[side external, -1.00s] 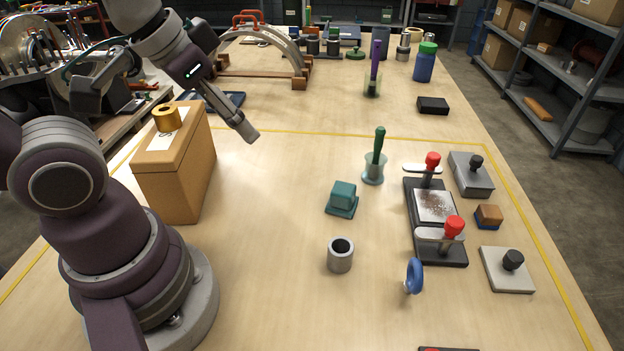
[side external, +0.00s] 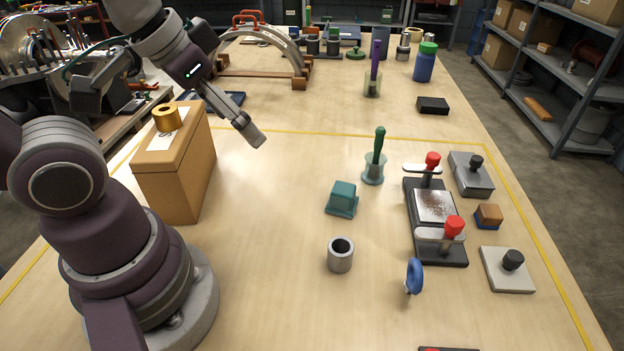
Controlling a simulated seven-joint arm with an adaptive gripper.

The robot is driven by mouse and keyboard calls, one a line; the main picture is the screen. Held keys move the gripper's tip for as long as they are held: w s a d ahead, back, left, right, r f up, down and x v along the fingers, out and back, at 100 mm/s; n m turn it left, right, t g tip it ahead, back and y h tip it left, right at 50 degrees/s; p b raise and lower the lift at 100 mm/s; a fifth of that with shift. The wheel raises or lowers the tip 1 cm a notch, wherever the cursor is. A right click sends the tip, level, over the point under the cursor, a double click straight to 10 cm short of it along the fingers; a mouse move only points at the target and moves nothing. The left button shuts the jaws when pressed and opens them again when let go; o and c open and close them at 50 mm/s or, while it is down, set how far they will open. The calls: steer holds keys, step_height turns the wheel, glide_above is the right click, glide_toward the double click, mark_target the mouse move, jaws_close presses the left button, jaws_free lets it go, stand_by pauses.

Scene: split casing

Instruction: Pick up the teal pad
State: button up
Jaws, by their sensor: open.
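A grey metal ring (side external: 340,255) stands just in front of the pad. A clamp fixture (side external: 435,215) with red knobs lies right. A brown box (side external: 176,165) stands left, near my arm. Table between box and pad is clear.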

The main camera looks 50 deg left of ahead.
steer(key=w+m+g, duration=0.2)
steer(key=w+m, duration=0.2)
steer(key=w, duration=0.3)
steer(key=m+g, duration=0.4)
steer(key=m, duration=0.4)
glide_toward(344, 188)
steer(key=shift+s+a+f, duration=0.2)
steer(key=shift+s+a, duration=0.15)
steer(key=f, duration=1)
steer(key=shift+w+d+f, duration=0.1)
steer(key=shift+w+d, duration=0.05)
steer(key=shift+d, duration=0.2)
steer(key=c, duration=1.3)
steer(key=shift+o, duration=0.2)
